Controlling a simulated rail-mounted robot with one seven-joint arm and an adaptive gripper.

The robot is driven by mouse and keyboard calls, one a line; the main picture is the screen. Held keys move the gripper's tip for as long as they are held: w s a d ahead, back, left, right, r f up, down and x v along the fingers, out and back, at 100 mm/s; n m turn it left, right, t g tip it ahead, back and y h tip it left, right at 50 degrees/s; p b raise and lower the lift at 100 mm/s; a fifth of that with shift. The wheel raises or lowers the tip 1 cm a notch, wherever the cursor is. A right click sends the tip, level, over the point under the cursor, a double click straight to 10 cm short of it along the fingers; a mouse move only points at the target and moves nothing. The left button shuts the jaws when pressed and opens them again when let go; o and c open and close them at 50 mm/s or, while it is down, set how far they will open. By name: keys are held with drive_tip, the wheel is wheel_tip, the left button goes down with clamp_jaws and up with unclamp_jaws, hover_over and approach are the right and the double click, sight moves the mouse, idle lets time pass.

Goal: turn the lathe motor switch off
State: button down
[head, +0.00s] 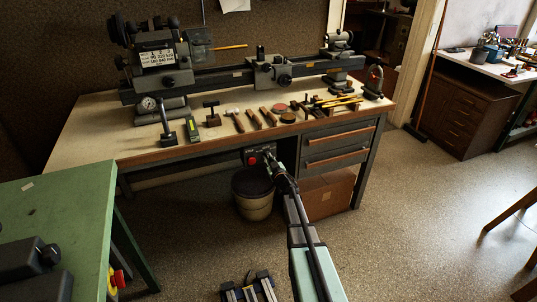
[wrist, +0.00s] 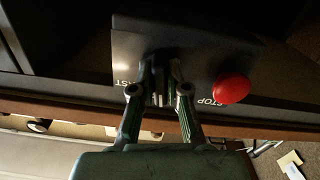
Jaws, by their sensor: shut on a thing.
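The lathe motor switch is a dark box (wrist: 200,52) under the bench's front edge, with a round red button (wrist: 231,88) marked STOP on the right in the wrist view. The box also shows in the head view (head: 249,153), with its red button at its lower left. My gripper (wrist: 160,88) is at the middle of the box, left of the red button in the wrist view, its fingers close together on a part of the switch. The fingers hide most of that part. Partly covered lettering and a bright spot show left of the fingers. In the head view my gripper (head: 268,156) reaches the box.
The lathe (head: 265,72) stands at the back of the bench (head: 92,128), with hand tools in front of it. A bin (head: 253,205) and a cardboard box (head: 328,196) stand below. A green table (head: 60,210) is at left. The floor at right is largely clear.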

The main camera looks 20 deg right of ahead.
drive_tip(key=shift+m+p, duration=1)
drive_tip(key=shift+m, duration=0.1)
drive_tip(key=c, duration=1.2)
unclamp_jaws()
drive_tip(key=shift+o, duration=0.2)
drive_tip(key=s, duration=1.2)
drive_tip(key=shift+a, duration=0.4)
drive_tip(key=shift+f, duration=0.1)
